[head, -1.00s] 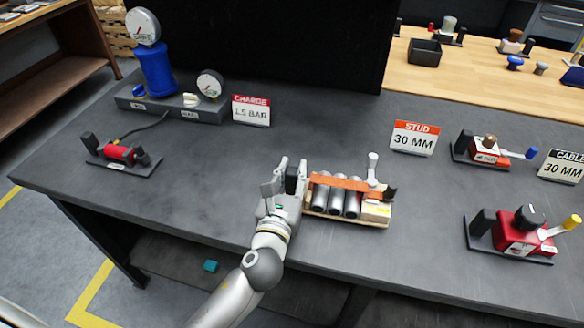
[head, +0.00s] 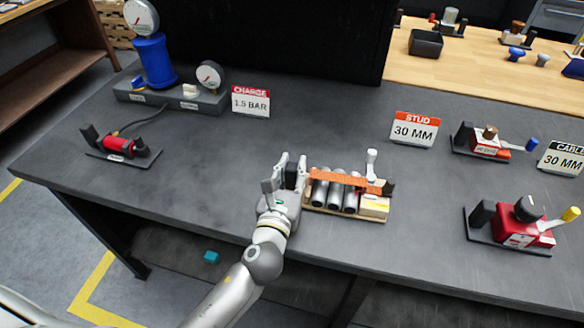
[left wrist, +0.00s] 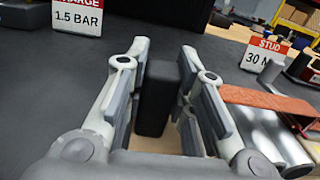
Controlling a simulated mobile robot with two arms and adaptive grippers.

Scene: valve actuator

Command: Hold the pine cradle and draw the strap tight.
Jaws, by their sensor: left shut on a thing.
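The pine cradle (head: 340,214) lies on the dark bench top and holds several grey cylinders (head: 335,196) side by side. An orange strap (head: 335,178) runs across their tops; it also shows at the right of the left wrist view (left wrist: 268,101). A pale lever (head: 371,164) stands upright at the strap's right end. My left gripper (head: 287,174) is at the cradle's left end, shut on its black end post (left wrist: 157,100), with a finger on each side of it. My right gripper is in neither view now.
A red 30 mm stud sign (head: 414,129) stands behind the cradle. Red fixtures (head: 522,224) stand to the right. A gauge stand (head: 165,98), a charge sign (head: 251,101) and a small red device (head: 117,145) are at the left.

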